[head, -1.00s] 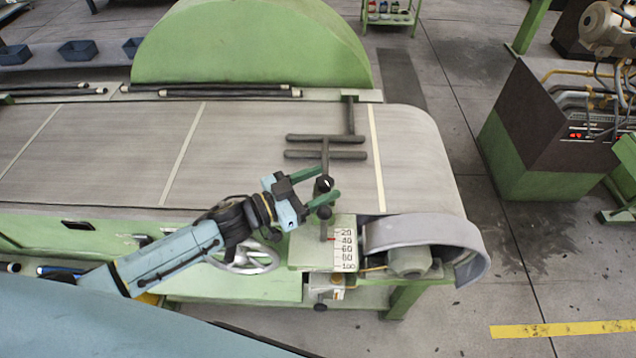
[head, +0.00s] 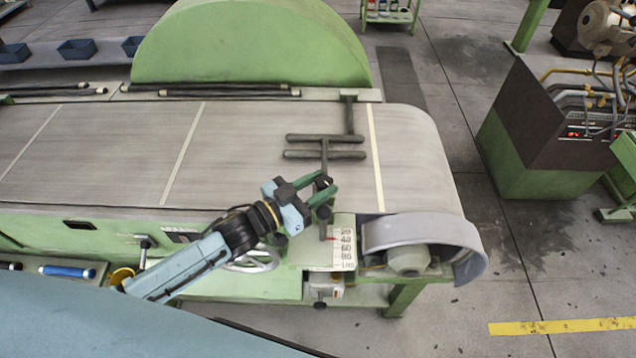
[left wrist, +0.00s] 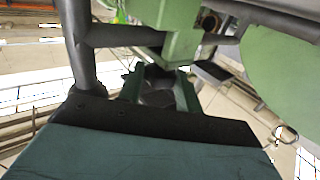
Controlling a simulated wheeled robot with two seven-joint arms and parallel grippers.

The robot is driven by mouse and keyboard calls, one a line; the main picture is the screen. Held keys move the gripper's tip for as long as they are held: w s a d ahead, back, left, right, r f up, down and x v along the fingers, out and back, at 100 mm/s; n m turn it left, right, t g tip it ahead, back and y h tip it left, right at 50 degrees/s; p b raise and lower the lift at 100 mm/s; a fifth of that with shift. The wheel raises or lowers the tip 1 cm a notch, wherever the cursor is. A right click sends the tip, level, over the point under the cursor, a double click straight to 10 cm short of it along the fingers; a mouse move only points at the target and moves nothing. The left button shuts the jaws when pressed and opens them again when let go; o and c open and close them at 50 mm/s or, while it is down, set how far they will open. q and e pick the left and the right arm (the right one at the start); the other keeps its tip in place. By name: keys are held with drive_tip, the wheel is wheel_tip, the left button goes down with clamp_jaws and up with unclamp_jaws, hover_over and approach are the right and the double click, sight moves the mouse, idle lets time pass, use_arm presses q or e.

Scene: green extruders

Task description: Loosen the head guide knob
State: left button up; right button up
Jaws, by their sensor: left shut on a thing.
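The dark head guide knob (head: 324,182) is on the upright post of the black T-shaped head guide, above the green bracket with the number scale (head: 343,249). My left gripper (head: 322,189) comes in from the left with its green fingers on either side of the knob, shut on it. In the left wrist view the two green fingers (left wrist: 158,92) stand on both sides of a dark knob (left wrist: 157,98), which is partly hidden by the gripper body. My right gripper is not in view.
The grey conveyor belt (head: 250,150) lies behind the gripper, with black T-shaped bars (head: 325,138) over it. A handwheel (head: 252,262) sits just below my left wrist. A curved grey guard (head: 425,230) stands close on the right. Open floor lies farther right.

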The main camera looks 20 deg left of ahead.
use_arm(q)
drive_tip(key=o, duration=1)
